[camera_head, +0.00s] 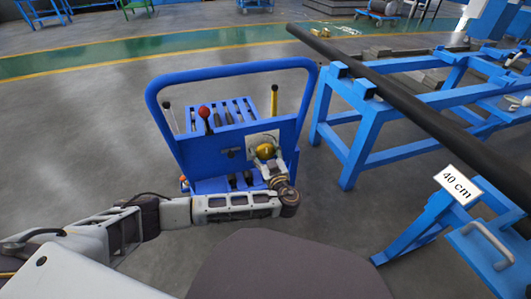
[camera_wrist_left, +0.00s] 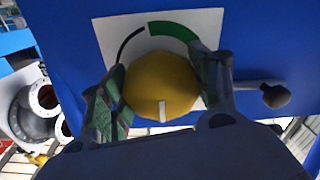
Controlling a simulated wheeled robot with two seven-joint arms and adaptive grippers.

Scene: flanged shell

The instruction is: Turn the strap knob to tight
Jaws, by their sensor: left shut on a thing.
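The strap knob (camera_head: 265,151) is a round yellow knob on the front of the blue cart (camera_head: 222,152). In the left wrist view the knob (camera_wrist_left: 161,80) sits before a white plate (camera_wrist_left: 112,38) with a thin black arc at upper left and a thick green arc at the top. A white mark on the knob points to the bottom of that picture, away from the green arc. My left gripper (camera_head: 268,163) is shut on the knob, with one finger on each side in the wrist view (camera_wrist_left: 160,88). My right gripper is not in view.
A black lever (camera_wrist_left: 272,95) sticks out right of the plate. The cart has a red-knobbed lever (camera_head: 204,113) and a yellow handle (camera_head: 274,100). A blue stand (camera_head: 352,135) carries a long black pipe (camera_head: 400,95) on the right. Floor left of the cart is clear.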

